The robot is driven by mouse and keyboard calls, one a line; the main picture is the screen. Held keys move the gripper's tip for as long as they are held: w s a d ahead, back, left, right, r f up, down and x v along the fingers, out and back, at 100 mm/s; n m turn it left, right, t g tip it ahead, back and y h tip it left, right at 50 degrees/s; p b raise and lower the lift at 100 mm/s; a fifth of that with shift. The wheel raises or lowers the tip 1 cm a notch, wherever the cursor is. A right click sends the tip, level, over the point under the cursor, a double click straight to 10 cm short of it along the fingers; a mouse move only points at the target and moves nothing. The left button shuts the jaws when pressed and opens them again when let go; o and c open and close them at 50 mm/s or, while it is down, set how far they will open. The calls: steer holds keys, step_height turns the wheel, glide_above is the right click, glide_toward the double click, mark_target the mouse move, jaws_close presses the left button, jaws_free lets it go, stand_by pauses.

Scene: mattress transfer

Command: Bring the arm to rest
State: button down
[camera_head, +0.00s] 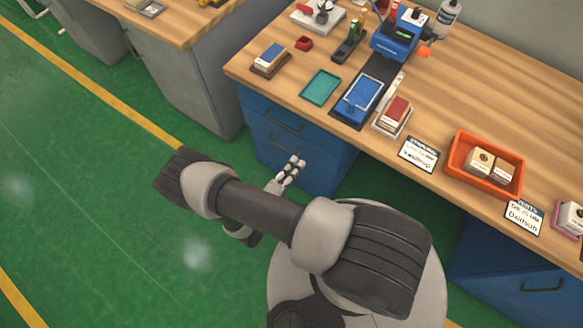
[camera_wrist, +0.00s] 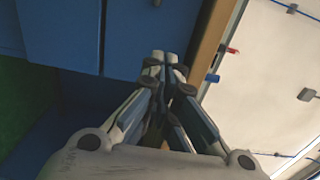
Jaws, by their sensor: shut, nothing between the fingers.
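My gripper (camera_head: 293,168) shows at the end of my folded arm in the head view, in front of the blue drawer cabinet (camera_head: 272,112) and below the bench top's front edge. In the wrist view my gripper (camera_wrist: 165,60) has its fingertips together with nothing between them. The blue cabinet (camera_wrist: 130,32) fills the upper left of that view, and the wooden bench edge (camera_wrist: 217,45) runs up beside the fingers. The gripper appears apart from both.
The wooden bench top (camera_head: 480,70) carries a teal tray (camera_head: 320,87), a blue tray (camera_head: 363,92), an orange bin (camera_head: 457,170) with boxes, and a blue machine (camera_head: 395,38). Another workbench (camera_head: 185,70) stands at upper left. Green floor (camera_head: 80,170) is clear on the left.

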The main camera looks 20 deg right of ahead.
steer(key=shift+v, duration=0.85)
step_height(320, 180, up, 24)
steer(key=d+m+g+y, duration=0.25)
steer(key=m+g, duration=0.95)
steer(key=m, duration=1)
steer(key=s+a+r+m+t+y, duration=0.1)
steer(key=s+r+m+t+y, duration=0.2)
steer(key=s+r+m+y, duration=0.3)
steer(key=s+a+r+m+t+y, duration=0.1)
steer(key=s+r+m+t+y, duration=0.2)
steer(key=r+m, duration=1)
steer(key=shift+s+a+r+m+y, duration=0.4)
steer(key=shift+s+m+y, duration=0.7)
steer(key=shift+s+y, duration=0.5)
